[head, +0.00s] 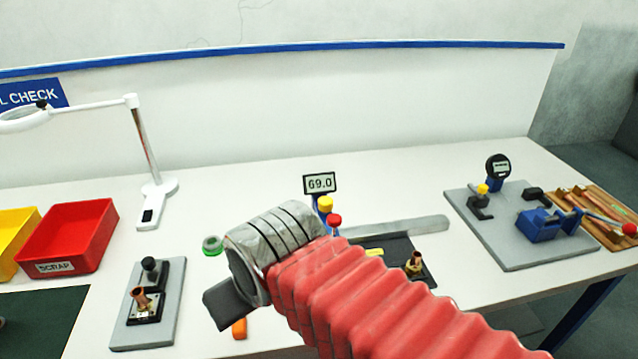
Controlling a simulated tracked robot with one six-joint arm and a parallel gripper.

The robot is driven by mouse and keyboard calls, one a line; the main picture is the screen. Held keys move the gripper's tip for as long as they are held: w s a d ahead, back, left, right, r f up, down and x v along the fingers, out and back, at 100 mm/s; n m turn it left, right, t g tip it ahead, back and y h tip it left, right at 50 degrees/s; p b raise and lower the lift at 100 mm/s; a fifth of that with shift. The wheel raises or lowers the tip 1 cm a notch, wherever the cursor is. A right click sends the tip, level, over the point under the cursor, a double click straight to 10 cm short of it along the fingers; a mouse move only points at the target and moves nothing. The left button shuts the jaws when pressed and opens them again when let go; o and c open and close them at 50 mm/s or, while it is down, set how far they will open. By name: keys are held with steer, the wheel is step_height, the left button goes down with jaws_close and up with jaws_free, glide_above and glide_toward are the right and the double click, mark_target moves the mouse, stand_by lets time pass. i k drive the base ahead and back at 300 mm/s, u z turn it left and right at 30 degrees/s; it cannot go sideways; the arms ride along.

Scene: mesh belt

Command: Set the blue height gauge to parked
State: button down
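A blue post (325,208) with a yellow knob, a red knob and a small display (320,183) reading 69.0 stands mid-table; it looks like the blue height gauge. Its lower part is hidden behind my arm, and its setting beyond the reading cannot be told. My gripper (222,308) shows as a dark block at the end of my arm, in front and left of the post. Its fingers are not clear, so open or shut cannot be told, and I see nothing held.
A grey plate (490,225) with a round dial and blue clamp is at right, beside a wooden tray (590,215). A black tray (395,245) with a copper fitting lies behind my arm. Left are a fixture (150,300), lamp (158,190) and red scrap bin (70,240).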

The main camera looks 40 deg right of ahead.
mark_target(317, 185)
steer(key=k, duration=1.35)
steer(key=u, duration=0.4)
steer(key=i, duration=1.6)
steer(key=u, duration=0.6)
